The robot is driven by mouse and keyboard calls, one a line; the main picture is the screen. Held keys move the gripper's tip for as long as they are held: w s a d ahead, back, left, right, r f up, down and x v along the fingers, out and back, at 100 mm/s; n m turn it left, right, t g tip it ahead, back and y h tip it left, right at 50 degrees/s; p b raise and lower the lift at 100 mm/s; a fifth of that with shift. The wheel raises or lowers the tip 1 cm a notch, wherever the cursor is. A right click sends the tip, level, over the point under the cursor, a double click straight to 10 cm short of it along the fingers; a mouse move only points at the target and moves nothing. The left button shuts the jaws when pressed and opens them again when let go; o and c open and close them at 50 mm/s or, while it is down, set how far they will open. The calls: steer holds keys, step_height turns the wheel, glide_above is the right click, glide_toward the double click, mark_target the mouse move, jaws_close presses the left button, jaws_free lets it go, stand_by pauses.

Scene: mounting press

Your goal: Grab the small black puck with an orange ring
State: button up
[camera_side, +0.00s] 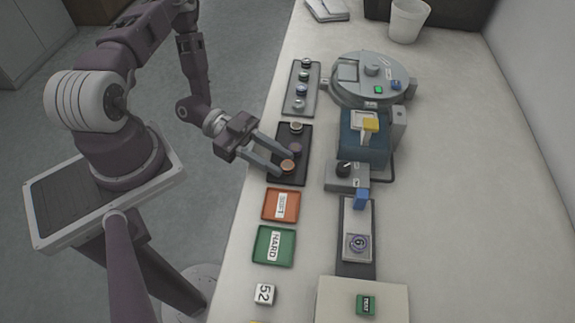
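A small round puck with an orange-brown face (288,166) lies at the near end of a black tray (284,180); it looks most like the orange-ringed puck, but its black body is hard to make out. My gripper (285,164) reaches in from the left over the tray, with its two fingers spread. The puck shows at the fingertips, between them; I cannot tell whether either finger touches it. A dark purplish puck (295,148) lies just beyond the upper finger. A pale-ringed puck (296,127) lies at the tray's far end.
A grey tray (290,108) with several small pucks lies farther back. The orange (269,206) and green (262,258) trays lie nearer. The press (362,140) and a round grey machine (350,98) stand to the right.

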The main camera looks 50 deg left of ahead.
steer(key=shift+w+d, duration=0.15)
steer(key=shift+d, duration=0.2)
jaws_close()
